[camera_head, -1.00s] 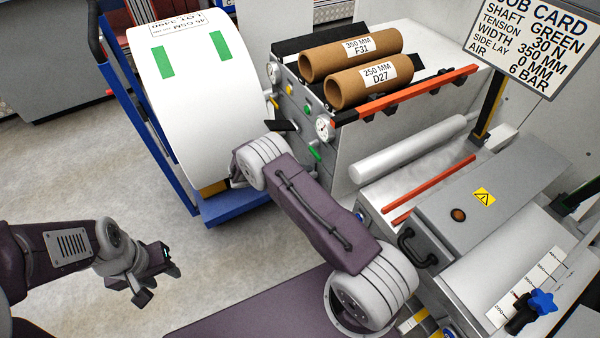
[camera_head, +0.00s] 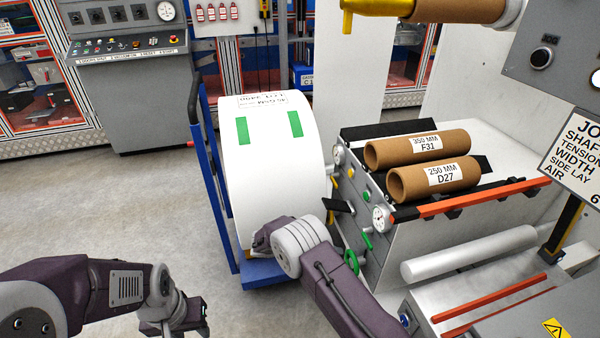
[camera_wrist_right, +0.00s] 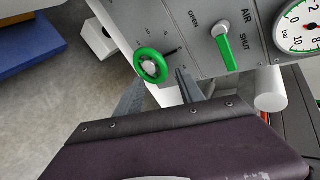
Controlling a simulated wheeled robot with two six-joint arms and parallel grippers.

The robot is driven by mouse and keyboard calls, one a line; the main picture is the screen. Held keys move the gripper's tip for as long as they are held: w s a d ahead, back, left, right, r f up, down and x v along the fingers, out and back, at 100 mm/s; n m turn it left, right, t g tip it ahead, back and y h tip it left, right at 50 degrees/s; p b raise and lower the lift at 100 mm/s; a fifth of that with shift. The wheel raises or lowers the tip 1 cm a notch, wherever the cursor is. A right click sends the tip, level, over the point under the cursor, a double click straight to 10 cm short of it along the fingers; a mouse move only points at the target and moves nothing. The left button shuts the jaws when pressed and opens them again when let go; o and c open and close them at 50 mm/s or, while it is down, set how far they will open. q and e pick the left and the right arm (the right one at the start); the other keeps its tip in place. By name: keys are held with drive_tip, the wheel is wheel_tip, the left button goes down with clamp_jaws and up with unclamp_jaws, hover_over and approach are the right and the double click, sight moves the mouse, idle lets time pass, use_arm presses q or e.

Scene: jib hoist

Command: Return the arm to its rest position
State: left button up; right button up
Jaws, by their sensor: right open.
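My right arm (camera_head: 345,295) reaches from the bottom of the head view to the space between the roll cart and the machine's panel. Its gripper is hidden there behind its own links. In the right wrist view my right gripper (camera_wrist_right: 158,88) is open, its two grey fingers apart with nothing seen held. A green handwheel (camera_wrist_right: 150,66) lies just beyond the fingertips; contact cannot be told. The handwheel also shows beside the arm in the head view (camera_head: 351,262). My left gripper (camera_head: 192,316) hangs at the lower left, away from everything; its opening is unclear.
A white roll (camera_head: 268,165) on a blue cart (camera_head: 213,200) stands close to my right arm. The panel carries a green air lever (camera_wrist_right: 222,44) and a gauge (camera_wrist_right: 298,27). Two cardboard cores (camera_head: 415,150) lie on the machine. The floor at left is clear.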

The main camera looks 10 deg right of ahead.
drive_tip(key=s+a+r+m+g+y, duration=0.1)
drive_tip(key=s+r+m+y, duration=0.45)
drive_tip(key=s+m, duration=0.75)
drive_tip(key=s+a+r+m+y, duration=0.1)
drive_tip(key=s+r+m+y, duration=0.6)
drive_tip(key=m, duration=1.2)
wheel_tip(320, 180, up, 15)
drive_tip(key=s+m+h+p, duration=0.1)
drive_tip(key=p, duration=1.6)
drive_tip(key=shift+s+m, duration=0.35)
drive_tip(key=shift+m, duration=0.05)
drive_tip(key=shift+d, duration=0.1)
